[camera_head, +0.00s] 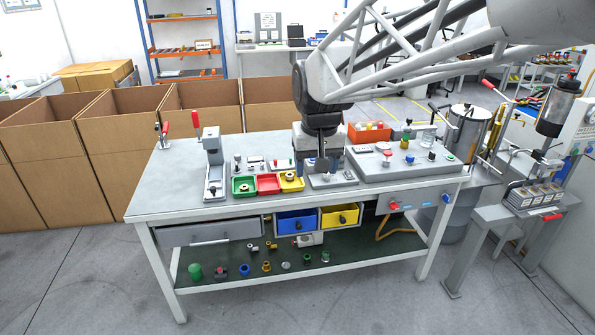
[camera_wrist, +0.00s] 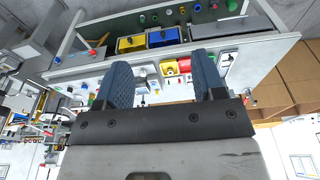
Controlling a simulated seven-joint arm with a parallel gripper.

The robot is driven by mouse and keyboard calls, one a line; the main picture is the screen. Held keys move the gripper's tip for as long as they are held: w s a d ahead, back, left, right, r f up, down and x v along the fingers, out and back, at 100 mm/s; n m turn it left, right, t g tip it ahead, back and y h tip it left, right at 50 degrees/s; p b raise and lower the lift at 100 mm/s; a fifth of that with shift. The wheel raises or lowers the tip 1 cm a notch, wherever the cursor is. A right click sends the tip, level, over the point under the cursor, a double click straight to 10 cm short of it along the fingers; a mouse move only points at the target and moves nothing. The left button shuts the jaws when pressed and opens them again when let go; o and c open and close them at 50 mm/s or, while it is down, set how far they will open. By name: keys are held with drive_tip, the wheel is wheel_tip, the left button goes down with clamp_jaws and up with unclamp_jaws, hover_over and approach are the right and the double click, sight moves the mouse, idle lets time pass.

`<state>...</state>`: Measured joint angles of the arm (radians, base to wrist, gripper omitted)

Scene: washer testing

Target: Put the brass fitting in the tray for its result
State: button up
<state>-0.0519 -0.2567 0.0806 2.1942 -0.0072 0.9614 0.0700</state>
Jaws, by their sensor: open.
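My gripper (camera_head: 322,168) hangs above the grey test fixture (camera_head: 333,181) at the middle of the bench, jaws apart. In the wrist view its two blue fingers (camera_wrist: 162,72) stand wide apart with nothing held between them. Three small trays sit left of the fixture: green (camera_head: 244,194), red (camera_head: 268,191) and yellow (camera_head: 292,187). A small brass-coloured round piece (camera_head: 241,188) lies in the green tray, and another (camera_head: 290,176) shows at the yellow tray. The red tray looks empty. I cannot tell which piece is the task's fitting; the fixture's top is partly hidden by my gripper.
A lever press (camera_head: 212,165) stands left of the trays. A panel with knobs (camera_head: 403,162) and an orange bin (camera_head: 369,132) are at the right. Several loose parts lie on the green lower shelf (camera_head: 330,262). The bench's left end is mostly clear.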

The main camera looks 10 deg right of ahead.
drive_tip(key=s+d+f, duration=0.1)
drive_tip(key=s+f, duration=0.1)
drive_tip(key=s, duration=0.9)
drive_tip(key=s+d+f, duration=0.2)
drive_tip(key=s+f, duration=0.1)
drive_tip(key=s, duration=0.8)
drive_tip(key=shift+t, duration=0.4)
